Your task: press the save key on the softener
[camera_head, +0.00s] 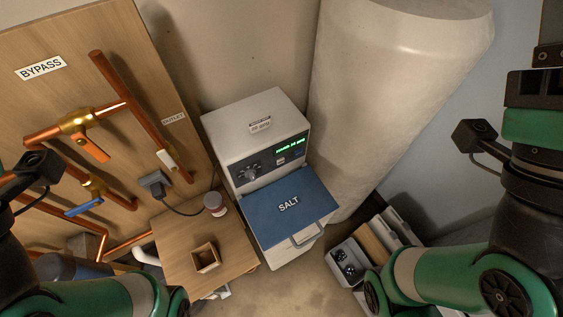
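The softener (247,132) is a cream-coloured cabinet standing in the middle of the view against the wall. Its sloped front panel has a green-lit display (289,145), whose text is too small to read surely. A dark round dial (248,171) sits at the panel's left. A small pale key (281,160) shows under the display; its label is not legible, so I cannot tell if it is the save key. A blue lid (288,203) marked SALT lies below the panel. Parts of my two arms show at the lower left and right, but neither gripper's fingers are visible.
A wooden board with copper pipes (112,80) and a BYPASS label stands at left. A small wooden table (180,243) holds an open box (206,257) and a lidded jar (215,204). A large pale cylinder (392,90) stands right of the softener. A grey tray (345,256) sits lower right.

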